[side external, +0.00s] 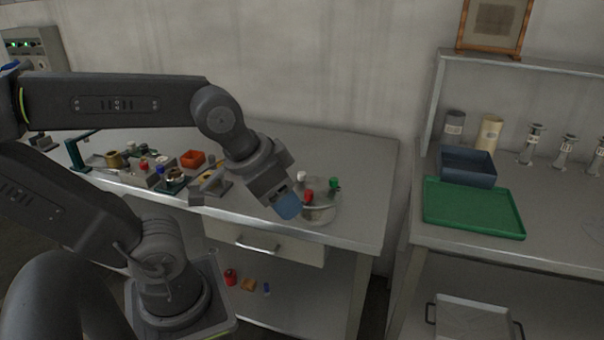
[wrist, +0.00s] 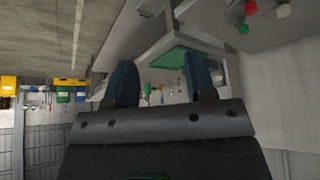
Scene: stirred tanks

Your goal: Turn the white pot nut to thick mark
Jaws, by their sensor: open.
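The white pot nut (side external: 301,176) is a small white cap on top of a round grey tank (side external: 320,214) at the right part of the bench. It also shows at the top right of the wrist view (wrist: 284,10). A red nut (side external: 308,195) and a green nut (side external: 334,184) sit on the same tank. The thick mark is too small to make out. My gripper (side external: 288,206) is beside the tank's left side in the side view, apart from the white nut. In the wrist view its two blue fingers (wrist: 161,80) are spread with nothing between them.
An orange tray (side external: 192,159) and several small fittings crowd the bench's left half. The bench (side external: 365,165) is clear right of the tank. A second table holds a green tray (side external: 472,208), a dark blue bin (side external: 468,166) and several metal stands.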

